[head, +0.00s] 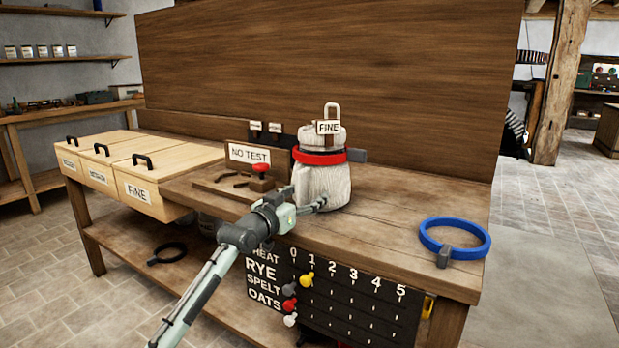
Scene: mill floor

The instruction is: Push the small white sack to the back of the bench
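The small white sack (321,187) stands upright on the wooden bench (400,229), with a red band (320,157) around its neck and a "FINE" tag at its top. My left gripper (322,204) is at the lower front of the sack, its fingertips pointing at it and appearing to touch it. The fingers are small and overlap the sack, so I cannot tell whether they are open or shut. The back of the bench behind the sack is partly hidden by it. My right gripper is not in view.
A "NO TEST" sign (249,154) and a wooden block with a red knob (261,172) stand left of the sack. Lidded boxes (145,173) fill the left end. A blue ring (455,252) lies at the right. A tall wooden panel (330,70) backs the bench.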

